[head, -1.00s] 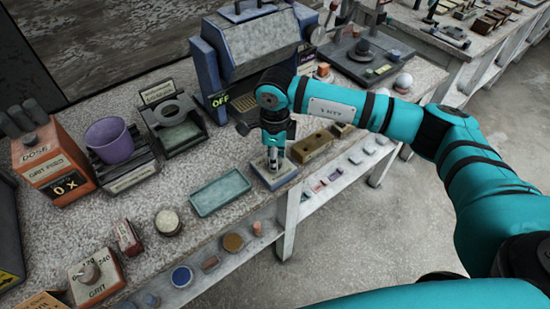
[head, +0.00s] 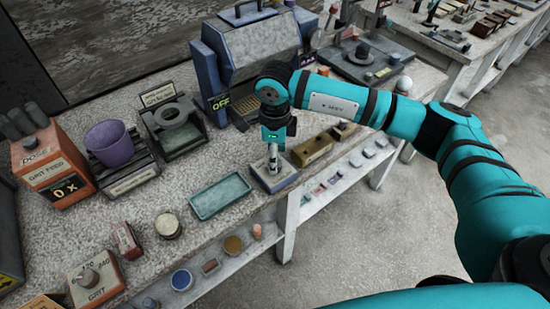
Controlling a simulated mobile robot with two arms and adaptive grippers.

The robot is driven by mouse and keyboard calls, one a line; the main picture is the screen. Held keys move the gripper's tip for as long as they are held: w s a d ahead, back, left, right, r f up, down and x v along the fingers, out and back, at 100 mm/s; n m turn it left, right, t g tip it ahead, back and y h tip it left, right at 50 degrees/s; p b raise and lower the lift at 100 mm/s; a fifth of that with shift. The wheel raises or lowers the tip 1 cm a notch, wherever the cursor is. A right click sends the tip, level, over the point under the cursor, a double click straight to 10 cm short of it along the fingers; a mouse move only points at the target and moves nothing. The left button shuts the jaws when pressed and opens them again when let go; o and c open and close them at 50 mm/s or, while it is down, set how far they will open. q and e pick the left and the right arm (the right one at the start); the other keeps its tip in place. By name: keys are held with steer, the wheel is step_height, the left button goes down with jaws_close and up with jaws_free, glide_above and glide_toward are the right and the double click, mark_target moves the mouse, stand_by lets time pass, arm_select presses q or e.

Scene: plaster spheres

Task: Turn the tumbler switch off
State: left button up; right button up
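A small pale block (head: 283,180) with a grey metal lever (head: 272,158) upright on it, apparently the tumbler switch, sits at the bench's front edge. My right gripper (head: 275,141) comes in from the right and points down just above the lever. Its fingertips are small and dark, and I cannot tell whether they touch the lever or how far apart they are. A blue machine (head: 257,52) stands behind, with a lit sign (head: 221,103) reading OFF on its left front. My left gripper is not in view.
A teal tray (head: 220,195) lies left of the block, and a brown block (head: 312,151) lies to its right. A purple cup (head: 110,145) and an orange grit feed box (head: 55,165) stand further left. A lower shelf holds several small pieces.

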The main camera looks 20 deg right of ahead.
step_height(320, 180, up, 10)
stand_by(0.3)
stand_by(0.3)
